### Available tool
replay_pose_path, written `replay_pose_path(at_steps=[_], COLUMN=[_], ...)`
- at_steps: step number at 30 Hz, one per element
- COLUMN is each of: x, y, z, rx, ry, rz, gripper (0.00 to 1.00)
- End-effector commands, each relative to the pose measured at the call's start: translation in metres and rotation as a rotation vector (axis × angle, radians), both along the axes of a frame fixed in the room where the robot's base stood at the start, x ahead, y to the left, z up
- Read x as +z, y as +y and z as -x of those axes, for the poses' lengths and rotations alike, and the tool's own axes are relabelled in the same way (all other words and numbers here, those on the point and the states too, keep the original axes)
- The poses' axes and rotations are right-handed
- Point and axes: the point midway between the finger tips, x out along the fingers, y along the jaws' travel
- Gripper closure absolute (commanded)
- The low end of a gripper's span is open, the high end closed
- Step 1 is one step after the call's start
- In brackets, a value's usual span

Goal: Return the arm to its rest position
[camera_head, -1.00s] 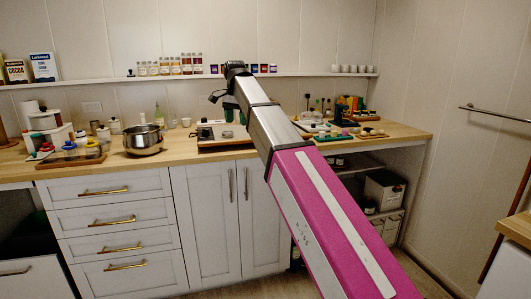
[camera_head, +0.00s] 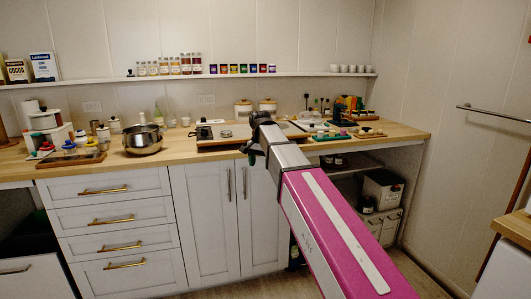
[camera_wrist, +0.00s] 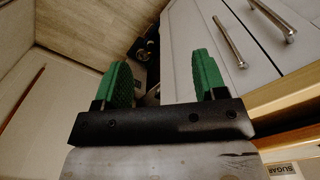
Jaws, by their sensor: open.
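My arm stretches from the lower right in the head view, a magenta and metal link, with its dark wrist end in front of the counter's front edge. My gripper (camera_wrist: 158,85) shows in the wrist view with two green fingers set wide apart and nothing between them. In the head view the fingers cannot be made out clearly. Beyond the fingers, the wrist view shows the wooden floor (camera_wrist: 95,25) and the white cabinet doors (camera_wrist: 265,40) with metal handles.
A wall shelf (camera_head: 110,84) carries jars and tins. A wall rail (camera_head: 490,113) and a second counter (camera_head: 516,229) stand at the right.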

Motion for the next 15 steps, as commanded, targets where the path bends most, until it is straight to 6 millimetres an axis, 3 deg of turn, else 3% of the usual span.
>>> replay_pose_path(at_steps=[1, 3, 15], x=[-0.026, -0.054, -0.198], y=[-0.016, -0.032, -0.120], z=[0.009, 0.015, 0.073], rx=[0.016, 0.047, 0.215], ry=[0.005, 0.005, 0.003], rz=[0.001, 0.001, 0.001], gripper=[0.35, 0.35, 0.35])
